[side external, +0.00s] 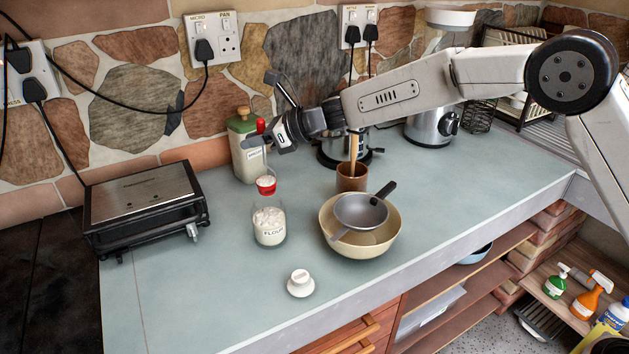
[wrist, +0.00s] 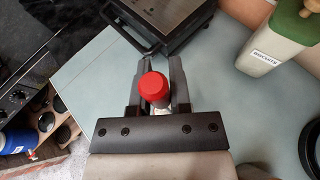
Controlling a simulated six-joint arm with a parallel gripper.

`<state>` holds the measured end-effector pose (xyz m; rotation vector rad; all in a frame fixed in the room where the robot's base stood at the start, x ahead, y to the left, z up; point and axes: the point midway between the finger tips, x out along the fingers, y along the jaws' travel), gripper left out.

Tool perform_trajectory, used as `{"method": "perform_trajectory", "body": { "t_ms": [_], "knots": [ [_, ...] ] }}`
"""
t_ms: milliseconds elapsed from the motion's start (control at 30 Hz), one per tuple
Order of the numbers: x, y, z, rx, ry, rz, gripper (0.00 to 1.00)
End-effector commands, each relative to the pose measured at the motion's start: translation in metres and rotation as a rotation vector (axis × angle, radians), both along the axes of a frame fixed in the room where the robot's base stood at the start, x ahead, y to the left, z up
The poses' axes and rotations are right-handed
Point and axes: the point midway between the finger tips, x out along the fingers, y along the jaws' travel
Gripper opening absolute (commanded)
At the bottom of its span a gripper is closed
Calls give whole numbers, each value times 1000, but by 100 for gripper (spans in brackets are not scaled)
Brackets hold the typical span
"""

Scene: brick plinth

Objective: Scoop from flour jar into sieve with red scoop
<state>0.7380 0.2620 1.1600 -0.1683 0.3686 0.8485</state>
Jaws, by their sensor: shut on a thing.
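The red scoop (side external: 266,186) hangs upright with white flour in its cup, just above the mouth of the glass flour jar (side external: 270,228). The jar is open and holds white flour. My gripper (side external: 260,140) is shut on the scoop's handle, whose red end (wrist: 153,87) shows between the fingers in the wrist view. The scoop's cup is hidden there. The grey sieve (side external: 361,212) rests on a cream bowl (side external: 388,240) to the right of the jar. I see no flour in the sieve.
A white lid (side external: 300,284) lies in front of the jar. A biscuits canister (side external: 249,160) stands behind the scoop, and a brown pot with a wooden utensil (side external: 351,178) behind the sieve. A black grill (side external: 146,208) is at left. The front counter is mostly clear.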

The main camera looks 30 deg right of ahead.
Motion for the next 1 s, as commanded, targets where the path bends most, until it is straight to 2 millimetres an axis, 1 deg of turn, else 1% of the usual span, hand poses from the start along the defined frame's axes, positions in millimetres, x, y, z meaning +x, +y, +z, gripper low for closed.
{"method": "perform_trajectory", "body": {
  "t_ms": [167,367,667,1000],
  "knots": [
    [-5,-10,1,4,1,-13,0],
    [-18,-30,0,9,4,-38,0],
    [-45,-67,-3,14,4,-95,0],
    [-82,-109,-9,14,2,-172,0]
  ]
}}
